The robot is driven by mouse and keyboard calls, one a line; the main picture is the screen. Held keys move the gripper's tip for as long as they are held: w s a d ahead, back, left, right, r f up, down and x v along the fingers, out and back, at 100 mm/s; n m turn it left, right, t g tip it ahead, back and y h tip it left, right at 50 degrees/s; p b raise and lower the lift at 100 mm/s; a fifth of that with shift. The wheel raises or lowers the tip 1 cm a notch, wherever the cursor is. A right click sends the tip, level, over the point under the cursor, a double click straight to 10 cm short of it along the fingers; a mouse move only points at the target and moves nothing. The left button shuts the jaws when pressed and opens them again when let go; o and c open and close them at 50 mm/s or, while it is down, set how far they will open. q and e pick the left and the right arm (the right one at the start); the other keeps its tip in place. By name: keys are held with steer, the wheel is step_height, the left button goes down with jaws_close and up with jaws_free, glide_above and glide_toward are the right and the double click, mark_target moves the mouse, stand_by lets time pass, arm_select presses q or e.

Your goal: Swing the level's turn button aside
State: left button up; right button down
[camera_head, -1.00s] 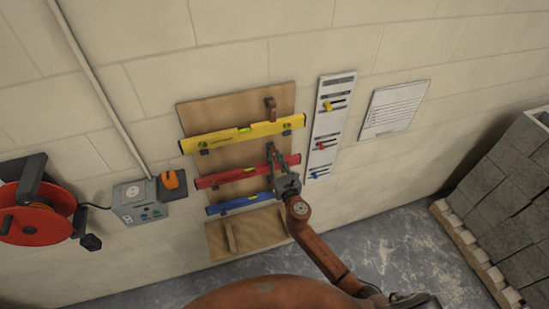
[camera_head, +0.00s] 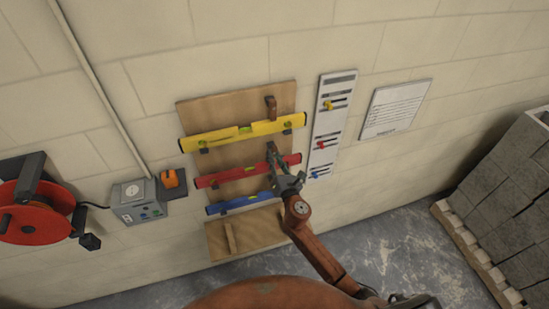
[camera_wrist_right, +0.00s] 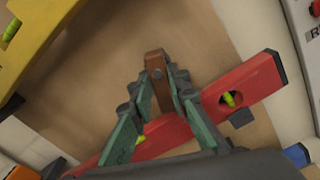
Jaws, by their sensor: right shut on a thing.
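A red level (camera_head: 250,171) lies across the wooden board, slightly tilted, and also shows in the right wrist view (camera_wrist_right: 252,84). A brown turn button (camera_wrist_right: 156,64) sits at its upper edge and hangs down over the level. My right gripper (camera_wrist_right: 161,86) is shut on this turn button, with one green-padded finger on each side; the fingers hide part of it. In the head view my right gripper (camera_head: 273,155) reaches up from below. My left gripper is not in view.
The wooden board (camera_head: 196,108) also holds a yellow level (camera_head: 225,137) above, with its turn button (camera_head: 270,104) raised, and a blue level (camera_head: 232,205) below. A white panel with coloured sliders (camera_head: 325,135) is close on the right. An orange reel (camera_head: 38,215) is at left.

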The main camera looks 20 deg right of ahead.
steer(key=shift+a+r+m+b, duration=0.1)
steer(key=shift+r+m+b, duration=0.1)
steer(key=shift+m, duration=1.95)
steer(key=shift+a+r+m+b, duration=0.1)
steer(key=shift+m+b, duration=0.15)
steer(key=shift+m, duration=1.95)
steer(key=shift+a+r+m+b, duration=0.1)
steer(key=shift+m+b, duration=0.1)
steer(key=shift+m, duration=1.95)
steer(key=c, duration=1.8)
jaws_free()
steer(key=shift+c, duration=0.2)
steer(key=shift+s, duration=0.1)
steer(key=s, duration=1.1)
steer(key=shift+s+d, duration=0.25)
steer(key=shift+s, duration=0.15)
